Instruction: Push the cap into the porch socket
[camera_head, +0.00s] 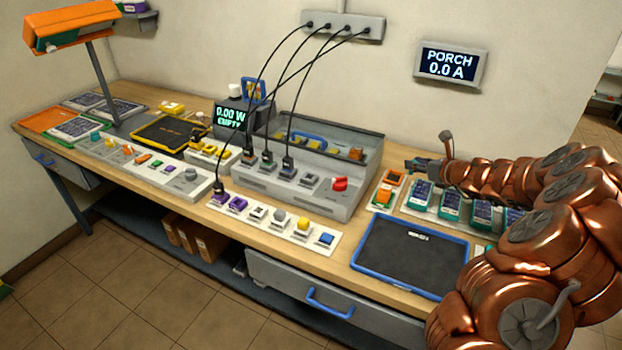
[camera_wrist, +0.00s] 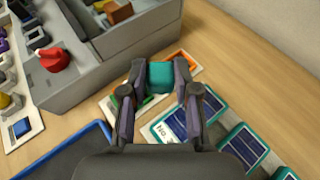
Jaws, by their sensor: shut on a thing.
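My gripper (camera_wrist: 160,88) is shut on a teal block (camera_wrist: 160,74), which sits between its two fingertips. This may be the cap; its underside is hidden. In the head view my gripper (camera_head: 428,165) is over the right part of the bench, near two small plates with orange parts. The nearer plate (camera_head: 382,198) and the farther plate (camera_head: 395,177) lie right of the grey box. In the wrist view they are partly hidden by the fingers and block. I cannot tell which thing is the porch socket. The wall display (camera_head: 450,64) reads "PORCH 0.0 A".
Several teal-framed solar panels (camera_head: 451,203) lie right of the plates. A blue-edged black mat (camera_head: 411,255) lies in front. The grey box (camera_head: 320,190) with a red knob (camera_head: 340,184) stands to the left. Black cables (camera_head: 290,105) hang from the wall strip.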

